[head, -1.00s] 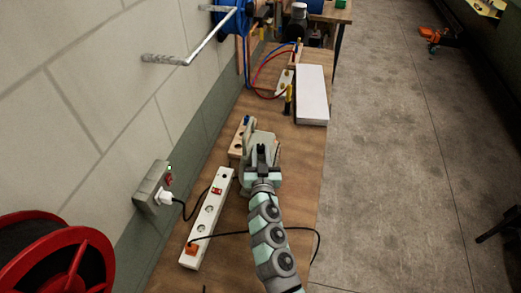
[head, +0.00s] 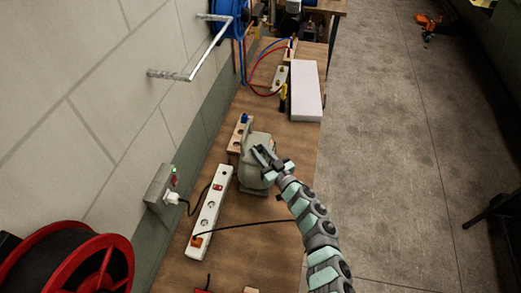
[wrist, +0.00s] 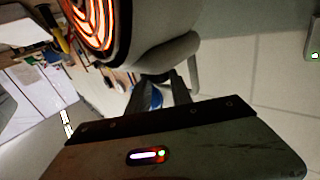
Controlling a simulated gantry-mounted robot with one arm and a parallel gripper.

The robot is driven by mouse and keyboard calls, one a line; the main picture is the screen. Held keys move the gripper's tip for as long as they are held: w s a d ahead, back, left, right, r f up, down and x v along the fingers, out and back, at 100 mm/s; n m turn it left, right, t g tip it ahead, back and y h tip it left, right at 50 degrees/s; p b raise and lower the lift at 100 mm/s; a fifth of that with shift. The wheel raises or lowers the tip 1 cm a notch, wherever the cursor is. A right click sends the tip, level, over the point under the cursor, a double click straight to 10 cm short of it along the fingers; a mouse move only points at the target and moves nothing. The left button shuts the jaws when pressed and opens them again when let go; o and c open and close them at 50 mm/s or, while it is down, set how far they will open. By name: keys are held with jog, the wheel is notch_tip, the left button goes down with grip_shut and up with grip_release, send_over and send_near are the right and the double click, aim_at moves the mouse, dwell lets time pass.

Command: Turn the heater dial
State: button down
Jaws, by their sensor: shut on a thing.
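The heater (head: 254,178) is a grey-green rounded unit standing on the wooden bench. Its glowing orange coil (wrist: 94,22) shows at the top of the wrist view, inside a dark round rim. My gripper (head: 263,153) is at the top of the heater, with the arm reaching in from the lower right. In the wrist view the fingers (wrist: 160,88) run up against the heater's grey housing. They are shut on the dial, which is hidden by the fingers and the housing.
A white power strip (head: 212,213) lies left of the heater, with a black cable crossing the bench below it. A wooden block (head: 239,135) with holes stands close behind. A white box (head: 307,92) lies further back. A red cable reel (head: 75,262) is at lower left.

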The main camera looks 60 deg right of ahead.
jog(key=shift+d, duration=0.1)
jog(key=shift+f+n+t+y, duration=0.1)
jog(key=shift+n+t+y, duration=0.2)
jog(key=shift+n+y, duration=0.15)
jog(key=shift+s+d+n+t+y+b, duration=0.1)
jog(key=shift+n+t+y+b, duration=0.3)
jog(key=shift+n+y+b, duration=0.4)
jog(key=c, duration=1.1)
grip_release()
jog(key=shift+m, duration=0.25)
jog(key=shift+c, duration=0.2)
jog(key=shift+s, duration=0.1)
jog(key=v, duration=1)
jog(key=shift+s, duration=0.3)
